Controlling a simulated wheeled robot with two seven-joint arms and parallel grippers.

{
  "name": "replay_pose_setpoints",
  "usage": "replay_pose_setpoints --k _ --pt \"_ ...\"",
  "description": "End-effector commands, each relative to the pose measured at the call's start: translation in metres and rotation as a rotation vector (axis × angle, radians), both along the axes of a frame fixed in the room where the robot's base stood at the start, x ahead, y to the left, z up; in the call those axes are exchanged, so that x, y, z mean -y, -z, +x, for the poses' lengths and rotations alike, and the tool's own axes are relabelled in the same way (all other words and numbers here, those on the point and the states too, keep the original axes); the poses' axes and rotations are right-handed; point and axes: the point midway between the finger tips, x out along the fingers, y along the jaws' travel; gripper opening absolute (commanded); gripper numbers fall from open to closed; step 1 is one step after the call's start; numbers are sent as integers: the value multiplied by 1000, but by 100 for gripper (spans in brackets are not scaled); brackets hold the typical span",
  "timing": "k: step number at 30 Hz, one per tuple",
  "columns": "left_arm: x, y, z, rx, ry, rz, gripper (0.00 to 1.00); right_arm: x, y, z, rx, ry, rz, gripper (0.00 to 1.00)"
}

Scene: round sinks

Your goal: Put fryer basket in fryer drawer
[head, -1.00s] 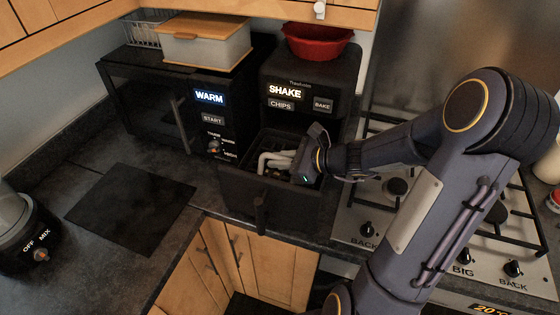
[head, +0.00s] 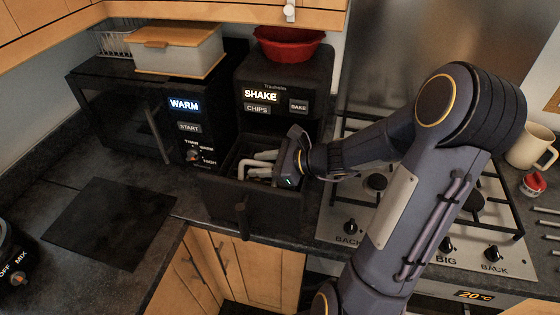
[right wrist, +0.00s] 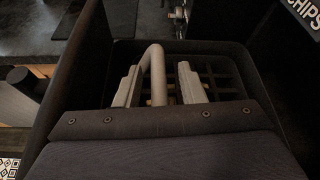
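The fryer drawer (head: 268,200) is pulled out of the black air fryer (head: 285,80). The fryer basket, seen as a dark grid (right wrist: 222,82) in the right wrist view, lies inside the drawer. Its pale curved handle (right wrist: 154,62) rises between my right fingers; in the head view the handle (head: 258,168) shows at the drawer's left part. My right gripper (head: 273,169) reaches down into the drawer. Its fingers (right wrist: 160,88) stand apart on either side of the handle, with a gap at the right finger. Most of the basket is hidden. My left gripper is not in view.
A black microwave (head: 120,110) stands left of the fryer, with a lidded box (head: 180,52) on top. A red bowl (head: 290,43) sits on the fryer. The gas stove (head: 340,225) is to the right. The counter at left holds a dark flat board (head: 108,222).

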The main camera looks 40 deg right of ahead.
Motion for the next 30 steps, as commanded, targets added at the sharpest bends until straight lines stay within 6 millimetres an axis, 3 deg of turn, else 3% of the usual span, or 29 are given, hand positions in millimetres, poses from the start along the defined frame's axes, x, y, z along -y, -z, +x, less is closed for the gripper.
replay_pose_setpoints --k 15,30 --pt "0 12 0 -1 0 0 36 56 -38 -73 0 4 -3 36" --pt "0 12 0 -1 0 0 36 63 -43 -83 -1 1 0 36"
